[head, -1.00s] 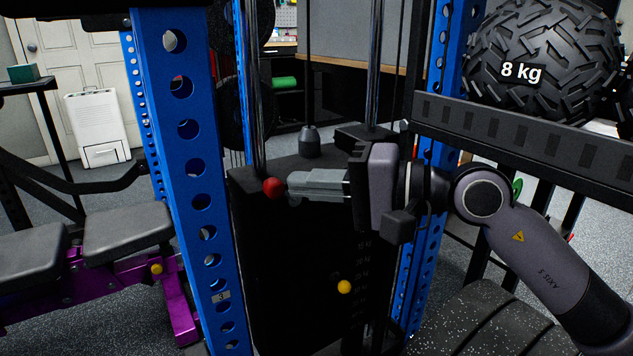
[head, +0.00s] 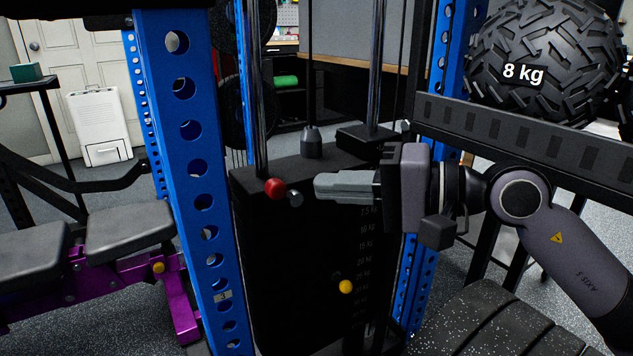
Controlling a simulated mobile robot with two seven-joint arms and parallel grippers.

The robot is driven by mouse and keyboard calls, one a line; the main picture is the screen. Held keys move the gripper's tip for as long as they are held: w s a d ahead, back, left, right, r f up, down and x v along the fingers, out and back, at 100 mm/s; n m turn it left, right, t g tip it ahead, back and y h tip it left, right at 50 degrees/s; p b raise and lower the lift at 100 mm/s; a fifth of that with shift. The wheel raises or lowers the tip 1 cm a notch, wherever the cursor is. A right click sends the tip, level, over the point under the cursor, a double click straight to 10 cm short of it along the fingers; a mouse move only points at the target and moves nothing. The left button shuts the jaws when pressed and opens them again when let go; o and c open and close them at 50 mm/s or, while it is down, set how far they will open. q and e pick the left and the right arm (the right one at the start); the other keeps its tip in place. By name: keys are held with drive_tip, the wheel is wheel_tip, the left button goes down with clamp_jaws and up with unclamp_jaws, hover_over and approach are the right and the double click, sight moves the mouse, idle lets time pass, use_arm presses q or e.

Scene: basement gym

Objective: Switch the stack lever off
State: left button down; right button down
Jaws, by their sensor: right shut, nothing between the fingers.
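The stack lever shows as a red ball knob (head: 275,189) at the top front of the black weight stack (head: 290,250). A small dark metal stub (head: 295,198) sits just right of the knob. My right gripper (head: 317,186) comes in from the right, its grey fingers shut and pointing left. Its tips are a short way right of the stub and the knob, with a gap in the picture and nothing held. My left gripper is not in view.
A blue perforated upright (head: 190,160) stands close on the left. A yellow knob (head: 345,286) is lower on the stack, beside weight labels. A black rail (head: 520,130) with an 8 kg tyre-tread ball (head: 545,60) is at right. A purple-framed bench (head: 130,230) is at left.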

drive_tip(key=shift+v, duration=1.85)
